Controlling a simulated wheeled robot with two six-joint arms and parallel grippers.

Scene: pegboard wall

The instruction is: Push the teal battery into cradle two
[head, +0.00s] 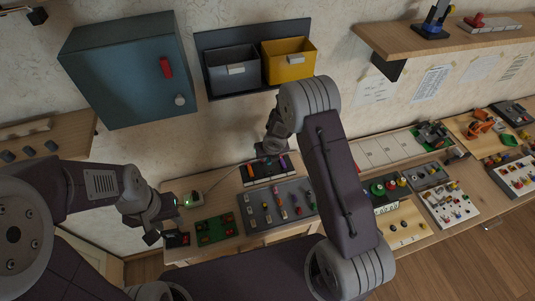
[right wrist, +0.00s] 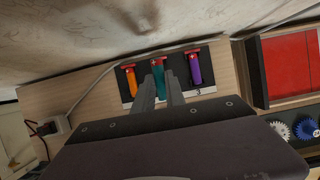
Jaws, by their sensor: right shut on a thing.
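The teal battery (right wrist: 158,72) stands in the middle of a black cradle board (right wrist: 126,93) in the right wrist view, with a red piece at its far end. My right gripper (right wrist: 160,88) has its two fingers close on either side of it and is shut on it. The battery lines up with the middle cradle; how deep it sits cannot be told. An orange battery (right wrist: 132,82) lies to its left and a purple battery (right wrist: 194,70) to its right, beside a printed 3. My left gripper (head: 164,232) is open and empty over the left end of the bench.
A grey board (head: 243,213) with several small coloured parts lies in front of the cradle board. A green board (head: 204,233) and a white socket box (head: 195,199) with a cable are to the left. Grey and yellow bins (head: 283,76) hang above.

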